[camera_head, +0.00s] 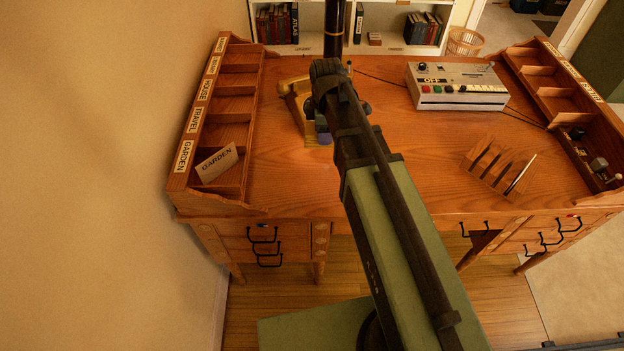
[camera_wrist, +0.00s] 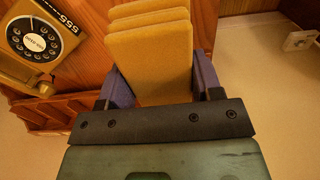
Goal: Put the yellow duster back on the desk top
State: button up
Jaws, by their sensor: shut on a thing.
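The yellow duster (camera_wrist: 150,55) is a folded, layered yellow cloth block in the wrist view. My gripper (camera_wrist: 160,84) is shut on it, with a purple finger on each side. In the head view my gripper (camera_head: 322,132) is at the left part of the wooden desk top (camera_head: 400,150), and my arm hides most of it and the duster. I cannot tell whether the duster touches the desk top.
A yellowish telephone (camera_wrist: 38,42) is close to the gripper; it also shows in the head view (camera_head: 291,88). Pigeonhole racks stand at the left (camera_head: 230,105) and right (camera_head: 545,80). A control box (camera_head: 455,88) and a slotted wooden rack (camera_head: 498,165) stand on the right half. The middle front is clear.

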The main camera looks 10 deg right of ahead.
notch_tip(320, 180, down, 20)
jog(key=b, duration=1.8)
jog(key=shift+b, duration=0.4)
jog(key=shift+r+p, duration=0.3)
jog(key=shift+r, duration=0.05)
jog(key=shift+f, duration=0.25)
jog(key=o, duration=1)
jog(key=shift+r, duration=0.1)
notch_tip(320, 180, up, 13)
jog(key=p, duration=1.2)
jog(key=s+m, duration=0.4)
jog(key=m, duration=0.1)
jog(key=s+m, duration=1)
jog(key=shift+s+f+m, duration=0.15)
jog(key=shift+f+m, duration=0.2)
jog(key=shift+m, duration=0.05)
